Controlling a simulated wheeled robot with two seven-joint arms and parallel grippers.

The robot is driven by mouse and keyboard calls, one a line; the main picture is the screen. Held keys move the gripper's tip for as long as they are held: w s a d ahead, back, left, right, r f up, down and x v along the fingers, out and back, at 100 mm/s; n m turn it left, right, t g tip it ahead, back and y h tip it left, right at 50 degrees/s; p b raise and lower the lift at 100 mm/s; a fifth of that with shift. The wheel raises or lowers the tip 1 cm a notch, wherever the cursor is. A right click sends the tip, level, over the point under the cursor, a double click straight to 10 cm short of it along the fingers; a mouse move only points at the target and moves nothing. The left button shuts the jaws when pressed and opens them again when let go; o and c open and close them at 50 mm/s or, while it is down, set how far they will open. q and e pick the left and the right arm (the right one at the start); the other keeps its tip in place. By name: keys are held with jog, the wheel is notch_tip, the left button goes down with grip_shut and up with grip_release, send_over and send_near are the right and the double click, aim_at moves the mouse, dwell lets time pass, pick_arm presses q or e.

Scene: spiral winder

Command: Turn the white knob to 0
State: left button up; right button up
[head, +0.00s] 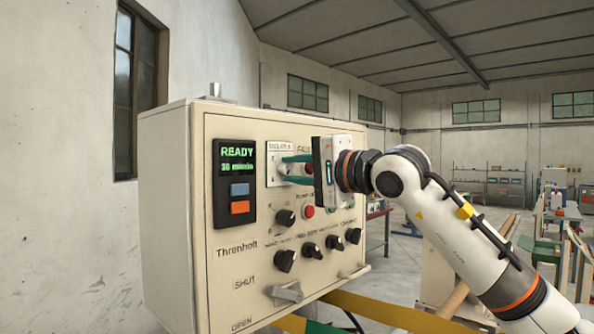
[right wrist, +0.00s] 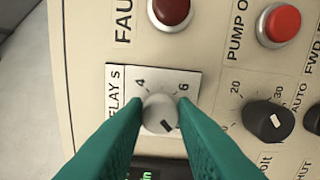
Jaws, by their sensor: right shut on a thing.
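The white knob (right wrist: 160,112) sits on a light plate marked "DELAY S" (right wrist: 120,75) on the control panel. The figures 4 and 6 show on its scale in the right wrist view; the rest of the scale is hidden or unreadable. A dark mark on the knob's face points to the lower right in that view. My right gripper (head: 290,169) has its green fingers on either side of the knob, shut on it. In the head view the fingers and gripper body largely hide the knob. My left gripper is not in view.
The beige control box (head: 165,210) carries a display (head: 237,160) reading "READY". Black knobs (head: 285,260) and a red button (head: 308,211) lie below my gripper. A dark red lamp (right wrist: 170,10) and a red button (right wrist: 281,24) are close by. A grey lever (head: 288,292) juts out low.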

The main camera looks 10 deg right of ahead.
dwell(0.5)
jog(key=o, duration=1)
jog(key=shift+s, duration=0.1)
jog(key=shift+s+d+f+b, duration=0.1)
jog(key=shift+s+d+b, duration=0.1)
jog(key=shift+s+b, duration=0.1)
jog(key=b+v, duration=0.4)
jog(key=v, duration=0.7)
